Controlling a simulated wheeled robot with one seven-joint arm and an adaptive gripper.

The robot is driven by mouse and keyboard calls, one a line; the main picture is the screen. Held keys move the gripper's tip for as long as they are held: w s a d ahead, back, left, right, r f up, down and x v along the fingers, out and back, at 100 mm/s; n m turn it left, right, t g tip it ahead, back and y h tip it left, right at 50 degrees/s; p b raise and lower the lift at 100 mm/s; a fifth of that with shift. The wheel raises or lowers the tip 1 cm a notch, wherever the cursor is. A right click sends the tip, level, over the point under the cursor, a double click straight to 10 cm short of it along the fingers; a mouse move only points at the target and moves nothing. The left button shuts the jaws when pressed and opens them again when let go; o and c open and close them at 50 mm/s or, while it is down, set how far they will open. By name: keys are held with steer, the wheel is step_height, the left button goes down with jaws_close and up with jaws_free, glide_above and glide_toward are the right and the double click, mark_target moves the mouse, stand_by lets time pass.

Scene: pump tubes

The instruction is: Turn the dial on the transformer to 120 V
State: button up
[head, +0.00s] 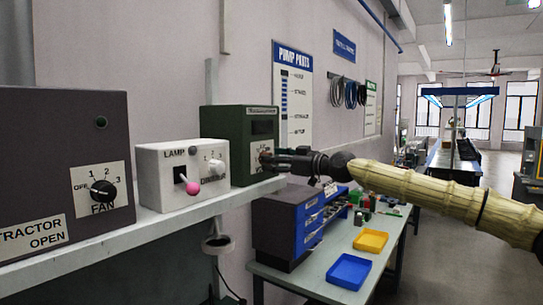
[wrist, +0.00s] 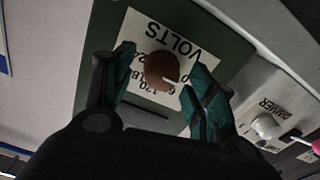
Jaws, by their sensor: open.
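The transformer (head: 225,125) is a dark green box on the shelf, at the shelf's far end in the head view. Its front also shows in the wrist view (wrist: 105,40), turned nearly upside down, with a white VOLTS plate (wrist: 190,45). The brown round dial (wrist: 162,71) sits on this plate. Its white mark lies on the dial's right side in the wrist view. The numbers are partly hidden, and I cannot read the setting for sure. My gripper (wrist: 157,73) is open, with one finger on each side of the dial. In the head view my gripper (head: 280,160) reaches the transformer's front.
A white lamp box (head: 160,160) with a pink-tipped lever and a dimmer knob (wrist: 265,127) stands beside the transformer. A grey fan box (head: 50,140) stands nearer on the shelf (head: 150,220). Below, a bench holds a blue drawer cabinet (head: 285,225) and blue and yellow trays.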

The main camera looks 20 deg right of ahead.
steer(key=shift+w+a+r, duration=0.1)
steer(key=shift+w+a, duration=0.25)
steer(key=shift+a, duration=0.05)
steer(key=c, duration=1)
steer(key=shift+a, duration=0.35)
steer(key=shift+c, duration=0.2)
steer(key=shift+d+f, duration=0.2)
steer(key=shift+d, duration=0.05)
